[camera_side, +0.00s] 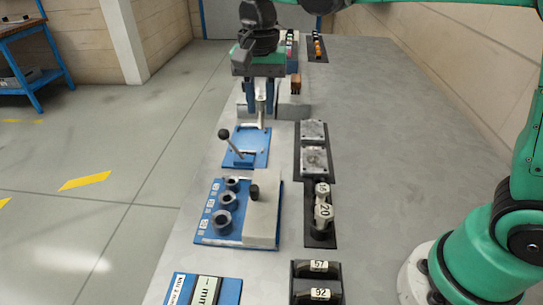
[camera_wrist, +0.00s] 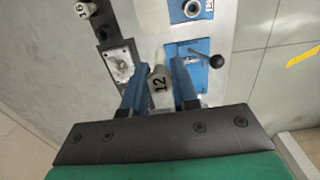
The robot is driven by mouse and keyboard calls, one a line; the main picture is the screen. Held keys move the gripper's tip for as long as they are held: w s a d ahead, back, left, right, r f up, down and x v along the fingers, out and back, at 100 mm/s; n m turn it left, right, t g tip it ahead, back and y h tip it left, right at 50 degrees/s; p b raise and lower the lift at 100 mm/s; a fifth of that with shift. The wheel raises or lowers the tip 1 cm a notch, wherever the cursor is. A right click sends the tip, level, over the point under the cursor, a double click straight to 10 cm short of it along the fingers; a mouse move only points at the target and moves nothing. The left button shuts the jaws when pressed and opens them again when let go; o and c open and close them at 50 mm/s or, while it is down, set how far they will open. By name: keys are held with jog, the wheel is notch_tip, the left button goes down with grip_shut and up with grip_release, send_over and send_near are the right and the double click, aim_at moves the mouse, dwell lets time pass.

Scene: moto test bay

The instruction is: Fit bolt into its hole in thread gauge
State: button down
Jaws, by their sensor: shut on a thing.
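My gripper (camera_side: 260,92) is shut on a grey metal bolt (camera_side: 261,113), held above the bench at the far side of the lever fixture.
A blue lever fixture (camera_side: 256,158) with a black-knobbed lever (camera_side: 232,146) lies between my gripper and the gauge.

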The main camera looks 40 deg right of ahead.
jog(key=shift+w+a+f, duration=0.45)
jog(key=shift+a+f, duration=0.45)
jog(key=shift+f, duration=0.85)
jog(key=shift+w+a+f, duration=0.5)
jog(key=shift+a+f, duration=0.45)
jog(key=shift+f, duration=0.8)
jog(key=shift+w+a+f, duration=0.45)
jog(key=shift+a+f, duration=0.45)
jog(key=shift+f, duration=0.85)
jog(key=shift+f, duration=1.15)
jog(key=c, duration=0.6)
grip_release()
notch_tip(320, 180, up, 7)
